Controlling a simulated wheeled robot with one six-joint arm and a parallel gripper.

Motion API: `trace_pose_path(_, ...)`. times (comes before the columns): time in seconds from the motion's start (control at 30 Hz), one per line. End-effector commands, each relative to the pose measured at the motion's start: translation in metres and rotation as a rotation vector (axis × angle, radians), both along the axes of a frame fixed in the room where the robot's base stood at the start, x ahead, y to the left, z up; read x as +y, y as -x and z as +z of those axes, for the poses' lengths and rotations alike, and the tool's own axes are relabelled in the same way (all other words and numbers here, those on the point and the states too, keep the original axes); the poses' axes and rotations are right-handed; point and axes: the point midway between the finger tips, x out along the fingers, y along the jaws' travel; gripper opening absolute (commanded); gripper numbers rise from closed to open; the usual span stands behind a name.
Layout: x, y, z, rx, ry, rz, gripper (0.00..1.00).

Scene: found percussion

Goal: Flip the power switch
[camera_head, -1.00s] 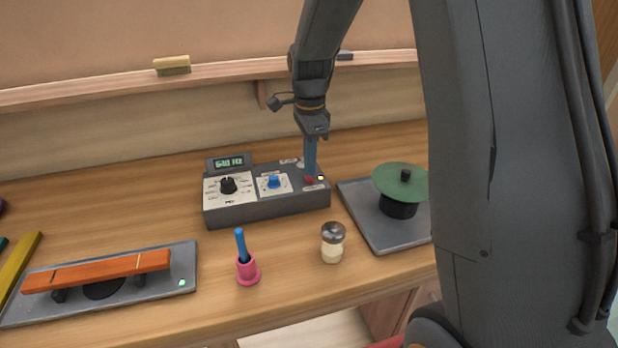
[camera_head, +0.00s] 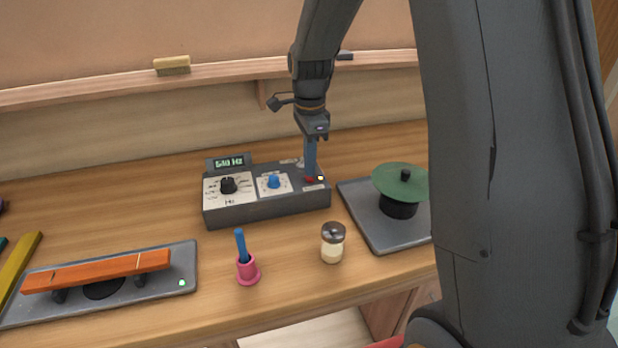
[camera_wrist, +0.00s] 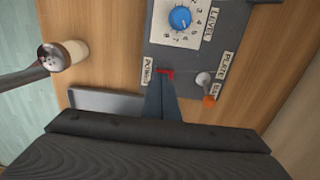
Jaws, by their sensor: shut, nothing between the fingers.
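A grey control box (camera_head: 262,208) stands on the wooden bench. It has a display reading "540 Hz" or similar, a black knob (camera_head: 228,185) and a blue knob (camera_head: 273,182). My gripper (camera_head: 310,170) points down over that end, shut and empty. In the wrist view the red switch (camera_wrist: 166,73) lies right at the tips of my gripper (camera_wrist: 161,84), next to the "POWER" label. I cannot tell whether they touch.
A toggle (camera_wrist: 203,79) with an "PLATE/BAR" label sits beside the power switch. A grey plate (camera_head: 359,216) bearing a green lidded disc is to the right. A shaker (camera_head: 333,243), a pink holder (camera_head: 247,271) and an orange bar (camera_head: 97,270) stand in front and left.

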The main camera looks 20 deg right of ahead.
Motion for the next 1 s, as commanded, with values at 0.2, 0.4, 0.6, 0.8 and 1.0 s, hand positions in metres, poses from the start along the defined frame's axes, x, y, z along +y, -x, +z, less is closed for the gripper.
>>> trace_pose_path(0.2,0.000,0.000,-0.001,0.000,0.000,0.000,0.00)
trace_pose_path(0.4,0.000,0.000,-0.003,0.000,0.000,0.000,0.00)
trace_pose_path(0.6,0.000,0.000,-0.006,0.000,0.000,0.000,0.00)
trace_pose_path(0.8,0.000,0.000,-0.008,0.000,0.000,0.000,0.00)
trace_pose_path(1.0,0.000,0.000,-0.011,0.000,0.000,0.000,0.00)
